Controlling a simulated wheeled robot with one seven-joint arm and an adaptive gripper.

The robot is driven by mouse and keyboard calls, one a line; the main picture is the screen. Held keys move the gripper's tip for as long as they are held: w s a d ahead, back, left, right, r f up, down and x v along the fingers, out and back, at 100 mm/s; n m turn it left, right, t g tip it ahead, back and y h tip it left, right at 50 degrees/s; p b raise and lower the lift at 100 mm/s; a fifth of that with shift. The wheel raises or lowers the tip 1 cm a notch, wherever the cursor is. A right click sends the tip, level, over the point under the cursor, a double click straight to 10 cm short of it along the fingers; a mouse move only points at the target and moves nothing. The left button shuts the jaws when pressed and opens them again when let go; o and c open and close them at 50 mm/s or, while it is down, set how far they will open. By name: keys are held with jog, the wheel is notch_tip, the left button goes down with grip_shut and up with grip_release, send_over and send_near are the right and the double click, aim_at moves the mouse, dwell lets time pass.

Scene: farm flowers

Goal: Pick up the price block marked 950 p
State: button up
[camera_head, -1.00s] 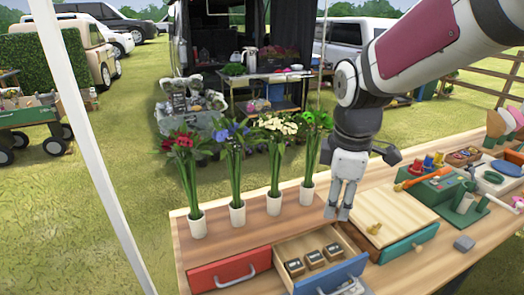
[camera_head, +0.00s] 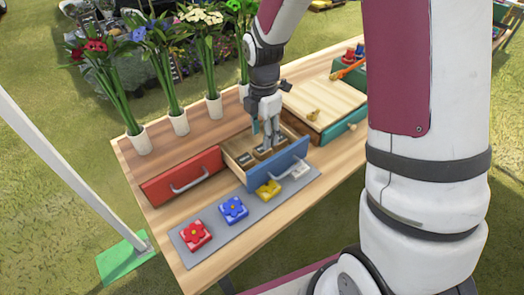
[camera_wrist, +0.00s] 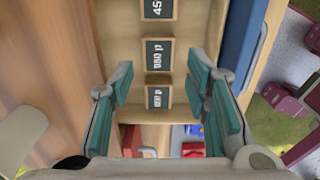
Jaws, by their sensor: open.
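Three small dark-faced price blocks lie in a row in the open blue-fronted drawer (camera_head: 284,166). In the wrist view the middle price block (camera_wrist: 158,55) appears to read 950 p. The top block (camera_wrist: 158,9) starts with 45 and is cut off by the frame edge. The bottom block (camera_wrist: 158,98) has blurred digits ending in p. My gripper (camera_wrist: 160,75) is open, with its teal pads apart on either side of the row, around the middle and bottom blocks. In the head view my gripper (camera_head: 268,140) points down into the drawer and hides part of the row.
A closed red drawer (camera_head: 182,175) is left of the open one, and a wooden-topped box (camera_head: 322,104) is to its right. Several flower vases (camera_head: 138,139) line the table's back. Flower tiles (camera_head: 234,209) lie on a grey mat in front.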

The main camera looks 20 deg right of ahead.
aim_at(262, 151)
jog(key=shift+f, duration=3.05)
jog(key=c, duration=0.7)
